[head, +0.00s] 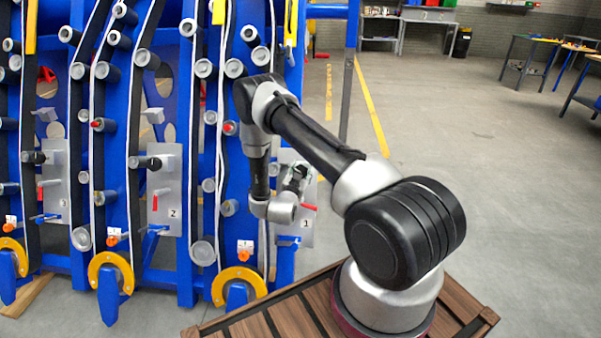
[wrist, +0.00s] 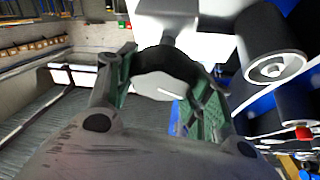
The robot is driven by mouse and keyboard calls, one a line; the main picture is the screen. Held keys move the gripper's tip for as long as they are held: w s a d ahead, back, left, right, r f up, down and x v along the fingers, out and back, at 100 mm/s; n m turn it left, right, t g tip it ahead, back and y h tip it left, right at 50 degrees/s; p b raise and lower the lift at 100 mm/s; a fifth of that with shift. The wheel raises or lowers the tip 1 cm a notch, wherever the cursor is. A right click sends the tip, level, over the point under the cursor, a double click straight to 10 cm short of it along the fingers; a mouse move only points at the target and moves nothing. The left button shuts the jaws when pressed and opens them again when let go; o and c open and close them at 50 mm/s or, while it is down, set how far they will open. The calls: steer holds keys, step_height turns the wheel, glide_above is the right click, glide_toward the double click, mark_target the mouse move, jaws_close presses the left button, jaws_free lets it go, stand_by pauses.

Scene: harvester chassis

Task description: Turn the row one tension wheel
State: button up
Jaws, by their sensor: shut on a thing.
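The row one panel (head: 306,232) is a grey plate marked 1 on the blue chassis, right of my arm's lower links in the head view. My gripper (head: 297,178) is in front of its upper part and hides most of the wheel there. In the wrist view my gripper (wrist: 166,72) has its green-padded fingers on both sides of the black tension wheel (wrist: 168,58), closed on it. The wheel's pale grey face shows between the fingers. Its exact turn angle cannot be told.
A red handle (head: 308,207) sticks out below my gripper on the same panel. Rollers and belts (head: 235,68) line the blue frame to the left. Yellow-orange wheels (head: 239,279) stand low at the front. The floor to the right is open, with tables (head: 528,60) farther back.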

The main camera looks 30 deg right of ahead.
steer(key=m+g+h, duration=0.1)
steer(key=m+g, duration=0.1)
steer(key=m, duration=0.2)
steer(key=shift+m, duration=0.4)
steer(key=shift+s+m+g+h, duration=0.15)
steer(key=shift+m+g, duration=0.55)
steer(key=shift+m, duration=0.45)
steer(key=shift+w+m+g+h, duration=0.15)
steer(key=shift+m+g, duration=0.55)
steer(key=shift+m, duration=0.45)
steer(key=shift+s+f, duration=0.1)
steer(key=o, duration=1)
steer(key=shift+o, duration=0.2)
steer(key=v, duration=1.2)
